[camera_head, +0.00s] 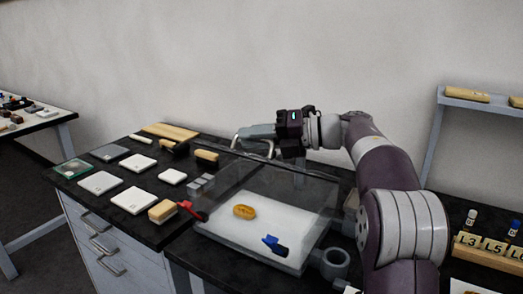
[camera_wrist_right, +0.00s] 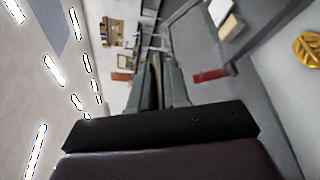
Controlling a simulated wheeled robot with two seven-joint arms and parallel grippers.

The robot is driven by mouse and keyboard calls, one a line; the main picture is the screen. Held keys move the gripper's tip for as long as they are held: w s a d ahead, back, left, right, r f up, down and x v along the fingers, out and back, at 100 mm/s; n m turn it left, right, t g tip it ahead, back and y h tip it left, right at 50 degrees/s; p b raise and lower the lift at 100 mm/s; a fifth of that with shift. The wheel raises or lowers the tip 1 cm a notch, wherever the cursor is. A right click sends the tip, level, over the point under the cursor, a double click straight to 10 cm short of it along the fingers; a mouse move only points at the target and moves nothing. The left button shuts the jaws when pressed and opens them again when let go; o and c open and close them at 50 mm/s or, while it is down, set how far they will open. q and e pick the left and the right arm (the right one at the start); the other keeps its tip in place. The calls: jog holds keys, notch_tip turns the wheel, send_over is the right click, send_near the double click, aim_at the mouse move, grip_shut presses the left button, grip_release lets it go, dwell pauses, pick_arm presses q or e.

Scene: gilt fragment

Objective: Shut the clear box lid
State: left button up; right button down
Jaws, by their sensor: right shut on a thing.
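The clear box (camera_head: 312,232) stands on the dark bench, with a white floor inside. Its see-through walls and lid are hard to tell apart; a thin clear edge runs along its upper back, below my right gripper. A gilt fragment (camera_head: 244,212) lies inside and also shows at the right of the wrist view (camera_wrist_right: 307,48). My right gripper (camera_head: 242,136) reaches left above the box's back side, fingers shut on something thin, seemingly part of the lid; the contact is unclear. In the wrist view its fingers (camera_wrist_right: 158,88) are close together. My left gripper is not in view.
A blue and black object (camera_head: 274,246) shows at the box's front right. A red-ended object (camera_head: 187,206) is at its left corner. White tiles (camera_head: 133,200) and tan blocks (camera_head: 162,211) cover the bench at left. Labelled vials (camera_head: 490,244) stand at right.

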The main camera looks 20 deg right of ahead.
jog(key=s+a+f+n+h+b, duration=0.2)
jog(key=s+a+f+n+b, duration=0.1)
jog(key=f+b, duration=0.7)
jog(key=a+n+b, duration=0.1)
jog(key=b, duration=0.2)
jog(key=shift+s+f+n+t+h+b, duration=0.2)
jog(key=shift+f+n+t+h+b, duration=0.1)
jog(key=shift+n+t+b, duration=0.1)
jog(key=shift+f, duration=0.1)
jog(key=c, duration=1.5)
grip_release()
jog(key=shift+o, duration=0.2)
